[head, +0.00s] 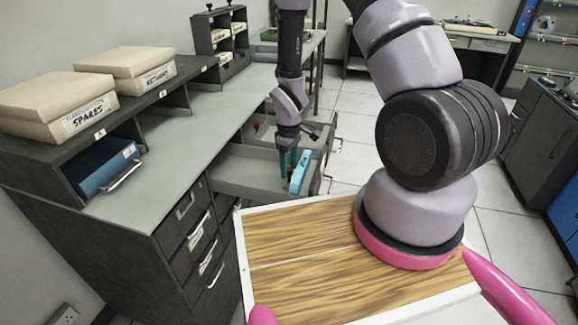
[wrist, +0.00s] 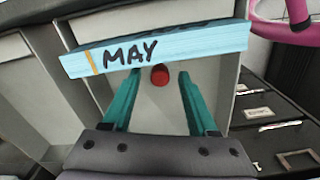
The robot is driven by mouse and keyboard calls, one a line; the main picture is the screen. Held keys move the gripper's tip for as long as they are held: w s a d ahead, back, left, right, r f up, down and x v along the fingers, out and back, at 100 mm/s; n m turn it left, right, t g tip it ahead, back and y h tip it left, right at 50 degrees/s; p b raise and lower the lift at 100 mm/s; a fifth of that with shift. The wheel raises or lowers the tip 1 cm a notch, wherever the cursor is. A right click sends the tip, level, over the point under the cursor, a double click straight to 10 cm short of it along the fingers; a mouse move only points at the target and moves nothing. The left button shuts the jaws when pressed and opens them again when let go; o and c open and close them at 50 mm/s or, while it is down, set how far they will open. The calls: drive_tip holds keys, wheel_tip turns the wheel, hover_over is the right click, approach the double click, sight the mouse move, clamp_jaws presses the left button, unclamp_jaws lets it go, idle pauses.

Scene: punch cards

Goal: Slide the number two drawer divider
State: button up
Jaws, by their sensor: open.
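An open grey drawer (head: 235,172) extends from the desk, and my gripper (head: 290,170) reaches down into it. The gripper's teal fingers are apart in the wrist view (wrist: 158,88), with nothing held between them. A red round knob-like piece (wrist: 159,75) shows in the gap between the fingers. A light blue card block marked MAY (wrist: 150,50) lies just beyond the fingertips; in the head view it stands beside the fingers (head: 300,172). I cannot tell if it touches them. No number two is readable, and I cannot tell which part is the divider.
The desk top (head: 180,150) is left of the drawer. A box marked SPARES (head: 60,100) and another box (head: 125,65) stand on its shelf. A blue tray (head: 105,165) sits in a cubby below. Closed drawers (head: 200,245) are under the desk.

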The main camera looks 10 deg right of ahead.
clamp_jaws()
idle(1.3)
